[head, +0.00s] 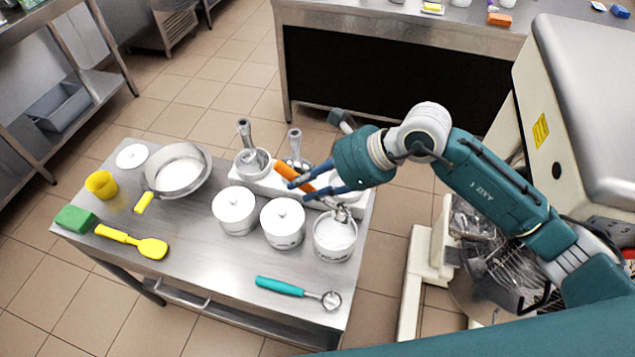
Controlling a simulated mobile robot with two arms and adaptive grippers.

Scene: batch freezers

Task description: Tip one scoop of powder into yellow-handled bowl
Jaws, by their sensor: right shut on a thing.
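The yellow-handled bowl (181,166) is a round metal bowl at the back left of the steel table, its yellow handle toward the front. A pale patch shows inside; I cannot tell if it is powder. My right gripper (306,190) is shut on the orange-handled scoop (293,174). The scoop's metal head (341,210) is low over the open white tub of powder (335,250), at its back rim. I cannot tell whether the head touches the powder or holds any. My left gripper is not in view.
Two lidded white tubs (235,211) stand left of the open one. A teal-handled scoop (290,288) lies in front. A metal dipper (252,160) stands in a white rack behind. A yellow spatula (132,241), green sponge (75,218) and yellow cup (101,184) are left. The front middle is clear.

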